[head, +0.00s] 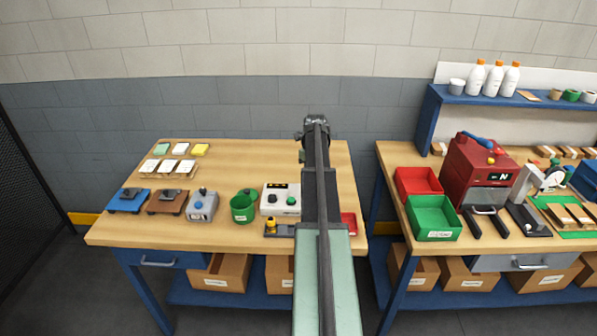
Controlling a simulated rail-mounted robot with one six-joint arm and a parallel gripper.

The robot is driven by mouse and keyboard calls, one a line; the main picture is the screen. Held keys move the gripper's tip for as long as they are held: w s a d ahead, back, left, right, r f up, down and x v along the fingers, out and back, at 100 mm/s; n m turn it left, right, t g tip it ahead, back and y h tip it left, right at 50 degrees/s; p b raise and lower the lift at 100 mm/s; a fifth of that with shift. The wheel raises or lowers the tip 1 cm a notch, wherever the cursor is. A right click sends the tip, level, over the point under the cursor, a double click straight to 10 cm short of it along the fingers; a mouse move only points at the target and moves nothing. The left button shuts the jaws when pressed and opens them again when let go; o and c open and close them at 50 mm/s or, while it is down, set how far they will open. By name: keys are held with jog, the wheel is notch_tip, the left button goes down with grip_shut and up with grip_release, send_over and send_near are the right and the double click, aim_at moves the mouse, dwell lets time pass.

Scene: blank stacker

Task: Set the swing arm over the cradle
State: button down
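My arm reaches out over the left bench, and its dark far end (314,128) is raised above the bench's back right part. The fingers of my gripper cannot be made out. I cannot clearly pick out the swing arm or the cradle. A small dark fixture with a yellow knob (271,221) stands at the bench's front edge, left of my arm, and my arm may hide part of it. Behind it is a white control box (281,198) with a dark knob and a green button.
Light blocks lie at the back left. The right bench holds red (418,183) and green trays (433,218) and a red machine (478,172).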

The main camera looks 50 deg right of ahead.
dwell(0.3)
jog(key=c, duration=0.9)
grip_release()
jog(key=shift+r, duration=0.1)
notch_tip(320, 180, up, 11)
jog(key=p, duration=1)
jog(key=shift+f+p, duration=0.2)
jog(key=shift+p, duration=0.2)
